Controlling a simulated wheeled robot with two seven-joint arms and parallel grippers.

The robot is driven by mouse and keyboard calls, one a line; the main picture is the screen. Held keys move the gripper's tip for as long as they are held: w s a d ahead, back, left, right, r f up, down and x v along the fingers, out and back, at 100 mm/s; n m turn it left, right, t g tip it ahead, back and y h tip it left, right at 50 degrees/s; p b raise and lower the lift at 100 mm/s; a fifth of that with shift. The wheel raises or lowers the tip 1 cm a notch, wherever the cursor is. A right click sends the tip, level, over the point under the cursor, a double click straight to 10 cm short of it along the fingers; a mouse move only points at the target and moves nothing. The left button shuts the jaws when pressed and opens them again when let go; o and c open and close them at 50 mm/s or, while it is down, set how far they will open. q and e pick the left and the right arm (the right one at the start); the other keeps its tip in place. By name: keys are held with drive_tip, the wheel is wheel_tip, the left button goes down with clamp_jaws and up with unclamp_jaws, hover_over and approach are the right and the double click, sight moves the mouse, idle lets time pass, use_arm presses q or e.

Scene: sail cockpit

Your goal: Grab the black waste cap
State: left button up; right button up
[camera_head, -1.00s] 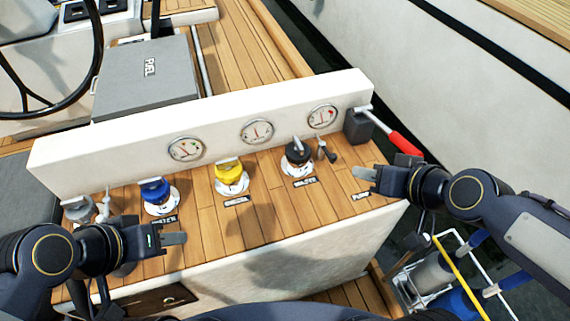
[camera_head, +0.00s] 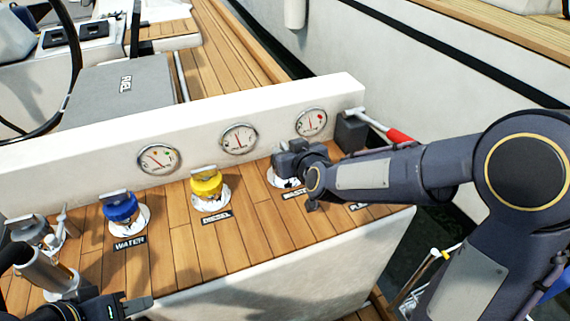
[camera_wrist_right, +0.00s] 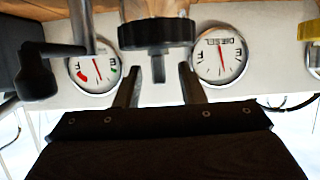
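The black waste cap (camera_wrist_right: 157,36) is a ribbed round knob with a small tab at the top centre of the right wrist view. My right gripper (camera_wrist_right: 160,80) is open; its two fingers are spread to either side of the tab, with a visible gap. I cannot tell whether they touch the cap. In the head view, my right gripper (camera_head: 288,160) hides the cap; only part of its white base (camera_head: 278,181) shows. My left gripper (camera_head: 137,303) is low at the bottom left, away from the caps; its finger opening is unclear.
The yellow diesel cap (camera_head: 206,184) and blue water cap (camera_head: 120,207) stand further left on the wooden deck. A white panel with gauges (camera_head: 239,138) rises behind. A red-handled pump lever (camera_head: 398,136) stands at the right.

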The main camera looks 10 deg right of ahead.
drive_tip(key=shift+x, duration=0.8)
clamp_jaws()
drive_tip(key=shift+r, duration=0.1)
